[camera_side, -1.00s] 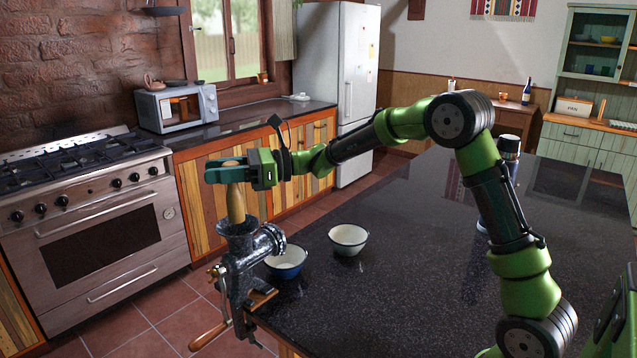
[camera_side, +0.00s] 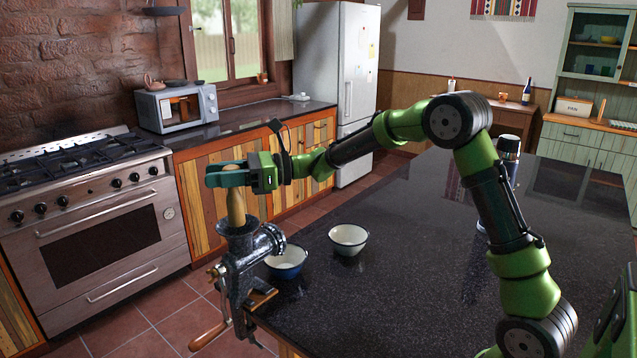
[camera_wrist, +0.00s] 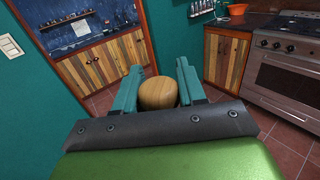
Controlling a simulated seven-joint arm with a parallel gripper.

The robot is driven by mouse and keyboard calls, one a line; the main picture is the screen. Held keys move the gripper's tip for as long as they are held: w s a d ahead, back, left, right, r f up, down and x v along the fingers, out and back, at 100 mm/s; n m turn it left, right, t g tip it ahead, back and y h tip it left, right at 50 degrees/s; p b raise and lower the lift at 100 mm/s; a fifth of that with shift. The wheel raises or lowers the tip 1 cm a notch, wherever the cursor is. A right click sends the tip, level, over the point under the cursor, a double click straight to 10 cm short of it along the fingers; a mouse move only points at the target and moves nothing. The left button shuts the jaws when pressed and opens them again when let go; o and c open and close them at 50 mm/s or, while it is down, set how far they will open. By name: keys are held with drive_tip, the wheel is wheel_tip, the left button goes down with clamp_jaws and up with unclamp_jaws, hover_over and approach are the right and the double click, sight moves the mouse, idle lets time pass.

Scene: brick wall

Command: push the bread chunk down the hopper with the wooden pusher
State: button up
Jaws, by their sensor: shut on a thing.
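My gripper (camera_side: 226,177) is shut on the wooden pusher (camera_side: 236,207), directly above the grinder's hopper. The pusher is upright, with its lower end inside the mouth of the hopper (camera_side: 236,228). In the wrist view, the pusher's round wooden top (camera_wrist: 158,93) sits between my two teal fingers. The hopper belongs to a dark metal meat grinder (camera_side: 240,272) clamped at the counter's corner, with a wooden-handled crank hanging below. The bread chunk is not visible in either view; the inside of the hopper is hidden.
A blue bowl (camera_side: 287,262) stands by the grinder's outlet, and a white bowl (camera_side: 348,239) is further right on the dark counter (camera_side: 400,290). A dark flask (camera_side: 508,160) stands near my arm. The front middle of the counter is clear.

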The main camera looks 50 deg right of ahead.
drive_tip(key=shift+f, duration=2.3)
idle(5.7)
